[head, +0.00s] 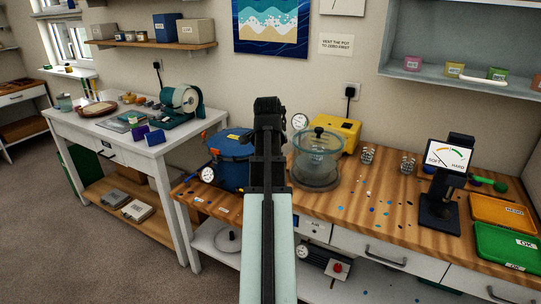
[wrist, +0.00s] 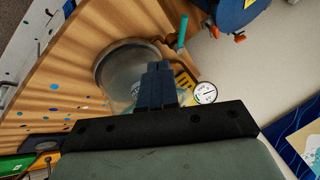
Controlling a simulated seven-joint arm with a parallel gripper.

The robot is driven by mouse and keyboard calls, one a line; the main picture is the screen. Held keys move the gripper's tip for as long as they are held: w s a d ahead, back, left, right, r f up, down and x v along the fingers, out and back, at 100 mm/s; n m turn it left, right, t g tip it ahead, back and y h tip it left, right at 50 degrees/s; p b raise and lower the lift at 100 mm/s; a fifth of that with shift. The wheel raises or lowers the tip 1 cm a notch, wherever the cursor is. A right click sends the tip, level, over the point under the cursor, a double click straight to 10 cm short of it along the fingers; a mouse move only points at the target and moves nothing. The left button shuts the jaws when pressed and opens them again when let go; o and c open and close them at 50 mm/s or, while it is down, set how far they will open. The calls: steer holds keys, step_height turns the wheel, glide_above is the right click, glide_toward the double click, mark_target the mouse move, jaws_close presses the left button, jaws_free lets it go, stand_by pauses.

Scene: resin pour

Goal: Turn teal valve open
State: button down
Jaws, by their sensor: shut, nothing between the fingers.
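The teal valve shows in the wrist view as a slim teal lever (wrist: 182,32) beside the rim of the round glass chamber (wrist: 128,72). In the head view the lever is hidden, with my arm in front of that area. My gripper (wrist: 158,66) is shut and empty; its fingers overlap the chamber's lower right edge in the wrist view. The lever lies above and right of the fingertips there, apart from them in the picture. In the head view the dark end of my arm (head: 268,110) stands between the blue pot (head: 232,158) and the clear chamber (head: 318,155).
A yellow pump (head: 337,134) and a white gauge (head: 299,121) stand behind the chamber. The blue pot has orange clamps. A meter on a black stand (head: 440,205), an orange tray (head: 502,214) and a green tray (head: 508,247) are at right. Small coloured bits dot the wooden bench.

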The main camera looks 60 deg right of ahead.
steer(key=w+r+x, duration=0.1)
steer(key=w+x, duration=0.1)
steer(key=x, duration=1)
steer(key=shift+w+d, duration=0.4)
steer(key=shift+d, duration=0.1)
steer(key=shift+f, duration=0.15)
steer(key=w+m+g, duration=0.1)
steer(key=m, duration=0.1)
steer(key=w+d+m+g, duration=0.1)
steer(key=w+m+g, duration=0.1)
steer(key=m, duration=0.1)
steer(key=d+m+g, duration=0.1)
steer(key=m, duration=0.1)
steer(key=w+m+g, duration=0.1)
steer(key=m, duration=0.1)
steer(key=w+d+m+g, duration=0.1)
steer(key=shift+w+d+m+y, duration=0.2)
steer(key=shift+d+m+y, duration=0.15)
steer(key=shift+m+y, duration=0.05)
steer(key=shift+w+d, duration=0.1)
steer(key=shift+d, duration=0.1)
stand_by(0.4)
